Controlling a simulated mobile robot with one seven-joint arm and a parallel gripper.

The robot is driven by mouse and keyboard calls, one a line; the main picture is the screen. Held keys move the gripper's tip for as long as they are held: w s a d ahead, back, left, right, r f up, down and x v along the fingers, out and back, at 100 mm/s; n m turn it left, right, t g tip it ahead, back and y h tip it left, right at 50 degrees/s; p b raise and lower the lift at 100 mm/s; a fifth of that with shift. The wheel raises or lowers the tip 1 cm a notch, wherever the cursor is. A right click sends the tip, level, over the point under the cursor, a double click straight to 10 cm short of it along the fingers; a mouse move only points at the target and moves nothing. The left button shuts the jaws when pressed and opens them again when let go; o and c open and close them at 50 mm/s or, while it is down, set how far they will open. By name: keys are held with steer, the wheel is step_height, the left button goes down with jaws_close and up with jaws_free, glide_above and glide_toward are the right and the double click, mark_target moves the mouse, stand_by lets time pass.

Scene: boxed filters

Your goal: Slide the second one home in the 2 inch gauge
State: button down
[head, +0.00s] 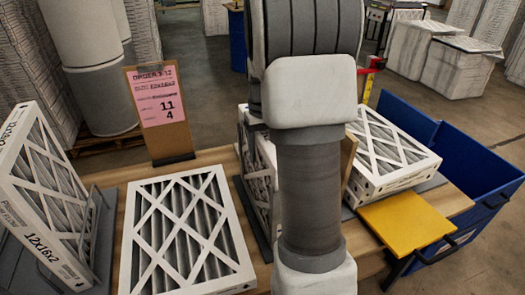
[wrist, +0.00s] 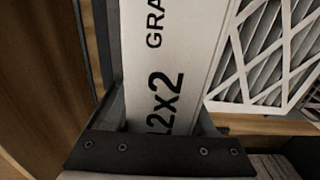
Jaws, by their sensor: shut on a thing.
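My gripper (wrist: 163,118) is shut on a filter (wrist: 165,50), gripping it across its white edge, where "GRA" and "2x2" can be read. In the head view my arm covers the gripper and much of the middle of the table. An upright filter (head: 259,170) shows in part left of my arm, on a dark grey base (head: 258,232). A wooden board (head: 348,155) shows right of the arm. I take these for parts of the gauge, but its slot is hidden. I cannot tell how deep the held filter sits.
A filter marked 12x16x2 (head: 40,200) leans in a grey rack at left. Another filter (head: 185,232) lies flat. Filters (head: 390,155) lie at right near a yellow plate (head: 405,222) and blue cart (head: 475,165). An order clipboard (head: 158,115) stands at the back.

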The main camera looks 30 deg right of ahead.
steer(key=shift+f, duration=0.2)
stand_by(0.5)
steer(key=shift+r, duration=0.25)
steer(key=shift+r+p, duration=0.4)
steer(key=shift+p, duration=0.2)
stand_by(0.8)
steer(key=shift+f, duration=0.2)
steer(key=shift+f, duration=0.4)
stand_by(0.5)
